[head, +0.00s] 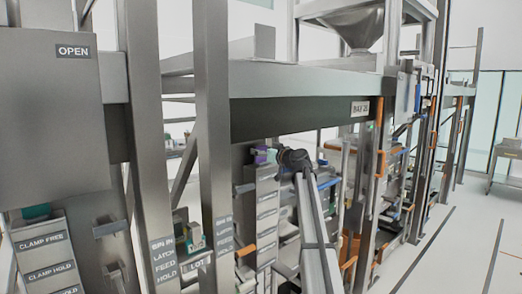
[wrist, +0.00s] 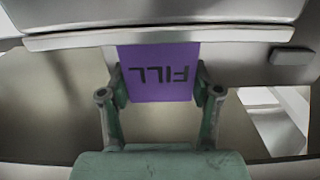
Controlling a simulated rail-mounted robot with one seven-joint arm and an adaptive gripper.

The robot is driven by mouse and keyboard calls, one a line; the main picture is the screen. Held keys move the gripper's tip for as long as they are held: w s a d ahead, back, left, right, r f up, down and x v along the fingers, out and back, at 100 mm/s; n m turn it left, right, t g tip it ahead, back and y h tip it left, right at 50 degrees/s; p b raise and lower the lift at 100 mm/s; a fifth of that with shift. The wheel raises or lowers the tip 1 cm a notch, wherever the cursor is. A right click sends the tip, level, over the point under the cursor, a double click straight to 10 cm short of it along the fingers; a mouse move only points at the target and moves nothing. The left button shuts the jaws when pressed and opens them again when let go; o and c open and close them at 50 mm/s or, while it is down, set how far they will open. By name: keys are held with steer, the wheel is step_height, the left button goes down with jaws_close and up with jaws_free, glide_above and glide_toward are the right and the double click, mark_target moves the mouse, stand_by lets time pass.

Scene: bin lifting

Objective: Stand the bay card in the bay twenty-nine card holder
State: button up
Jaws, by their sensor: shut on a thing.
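A purple card (wrist: 158,92) marked FILL, upside down in the wrist view, is between the fingers of my gripper (wrist: 160,84). My gripper is shut on its two side edges. The card's far edge meets a pale grey ledge (wrist: 230,34); I cannot tell whether it sits in a slot there or only touches or passes behind it. In the head view a small purple patch (head: 260,157) shows beside my gripper (head: 271,156), above a column of labelled plates. I cannot make out which part is the bay twenty-nine card holder.
A bay sign (head: 360,108) hangs on the dark beam, its number blurred. Steel uprights (head: 212,120) stand close on the left. A labelled grey column (head: 266,215) stands below my gripper. A small grey block (wrist: 292,56) juts out right of the card. The aisle floor (head: 465,240) is clear.

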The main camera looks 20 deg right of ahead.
steer(key=shift+f+b, duration=0.2)
steer(key=shift+b, duration=0.15)
steer(key=o, duration=1.2)
steer(key=shift+c, duration=0.2)
steer(key=shift+r, duration=0.2)
steer(key=shift+r+p, duration=0.15)
steer(key=shift+p, duration=0.35)
steer(key=b+v, duration=0.4)
steer(key=v, duration=0.8)
